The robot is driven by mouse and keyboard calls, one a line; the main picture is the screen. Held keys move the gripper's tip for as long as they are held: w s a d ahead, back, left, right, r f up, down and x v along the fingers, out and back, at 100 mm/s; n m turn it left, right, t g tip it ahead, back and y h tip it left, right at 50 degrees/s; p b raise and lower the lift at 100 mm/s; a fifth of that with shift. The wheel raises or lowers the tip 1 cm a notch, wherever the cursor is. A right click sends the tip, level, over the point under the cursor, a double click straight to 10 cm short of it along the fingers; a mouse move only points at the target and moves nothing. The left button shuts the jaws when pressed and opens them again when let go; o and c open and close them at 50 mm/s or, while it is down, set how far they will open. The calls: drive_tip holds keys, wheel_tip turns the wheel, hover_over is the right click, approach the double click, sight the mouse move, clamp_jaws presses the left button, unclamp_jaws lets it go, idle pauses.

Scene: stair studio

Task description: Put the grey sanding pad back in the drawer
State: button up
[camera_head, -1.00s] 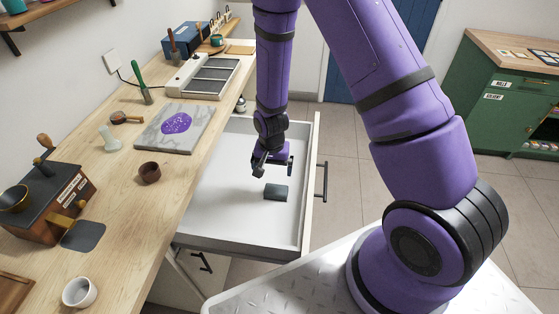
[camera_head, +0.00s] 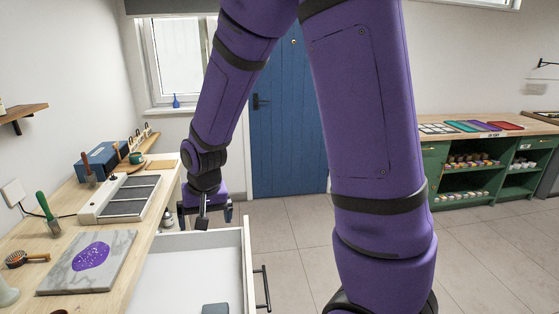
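The grey sanding pad (camera_head: 216,309) lies on the floor of the open white drawer (camera_head: 168,275), near its right side. The bottom edge of the head view cuts it off. My gripper (camera_head: 205,222) is above the far part of the drawer, clear of the pad. Its two fingers are spread apart with nothing between them, and they point down. The drawer is pulled out from under the wooden worktop, and its handle (camera_head: 263,288) faces right.
On the worktop (camera_head: 70,192) are a marble slab (camera_head: 108,280) with a purple patch, a green-handled tool (camera_head: 46,212), a grey-panelled unit (camera_head: 135,197) and a blue box (camera_head: 103,162). A blue door (camera_head: 290,120) is behind. The tiled floor (camera_head: 300,235) right of the drawer is clear.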

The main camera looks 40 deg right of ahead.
drive_tip(key=s+d+r+n+t, duration=0.1)
drive_tip(key=s+d+r+n, duration=0.1)
drive_tip(key=s+r, duration=0.8)
drive_tip(key=s+d+r+n+t, duration=0.2)
drive_tip(key=s+r, duration=0.9)
drive_tip(key=shift+s, duration=0.3)
drive_tip(key=shift+d, duration=0.1)
